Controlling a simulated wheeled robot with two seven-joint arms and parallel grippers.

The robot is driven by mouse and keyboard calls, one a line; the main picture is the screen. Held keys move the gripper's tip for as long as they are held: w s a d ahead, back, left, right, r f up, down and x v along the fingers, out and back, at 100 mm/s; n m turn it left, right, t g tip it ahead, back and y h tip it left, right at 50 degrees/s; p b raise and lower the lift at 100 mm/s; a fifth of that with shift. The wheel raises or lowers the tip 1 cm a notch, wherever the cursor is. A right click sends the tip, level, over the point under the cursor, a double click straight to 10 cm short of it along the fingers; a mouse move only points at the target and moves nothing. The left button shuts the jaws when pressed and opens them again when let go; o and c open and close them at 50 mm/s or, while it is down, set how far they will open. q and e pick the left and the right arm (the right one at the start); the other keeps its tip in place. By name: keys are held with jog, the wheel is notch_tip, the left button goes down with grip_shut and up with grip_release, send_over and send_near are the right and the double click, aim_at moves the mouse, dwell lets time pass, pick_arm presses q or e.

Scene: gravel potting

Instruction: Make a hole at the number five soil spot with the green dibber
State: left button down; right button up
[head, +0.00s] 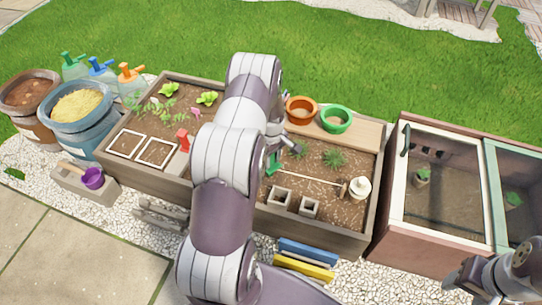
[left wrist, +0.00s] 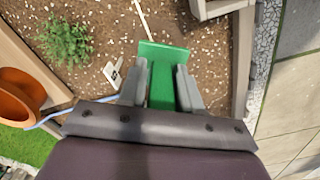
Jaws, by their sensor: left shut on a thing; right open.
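In the left wrist view my left gripper (left wrist: 161,88) is shut on a flat green tool (left wrist: 162,58), which I take to be the green dibber. It is held over brown soil, and its far end is hidden. In the head view the green dibber (head: 273,163) shows just right of my arm, and my left gripper (head: 284,148) is partly hidden by that arm. A small white marker (left wrist: 113,72) stands in the soil beside the left finger; its number is not readable. My right gripper (head: 470,283) is open at the bottom right, away from the bed.
An orange pot (head: 301,110) and a green pot (head: 337,120) stand on the bed's back board. A cold frame (head: 397,185) stands to the right.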

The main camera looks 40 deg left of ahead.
aim_at(271, 170)
pick_arm(q)
jog(key=shift+f, duration=0.15)
dwell(0.4)
jog(key=shift+f+b, duration=0.4)
jog(key=shift+f, duration=0.2)
jog(key=shift+f+b, duration=1.45)
jog(key=shift+f, duration=1)
jog(key=shift+r, duration=0.1)
notch_tip(271, 170, up, 10)
jog(key=p, duration=0.9)
jog(key=shift+r+p, duration=0.15)
jog(key=shift+p, duration=0.15)
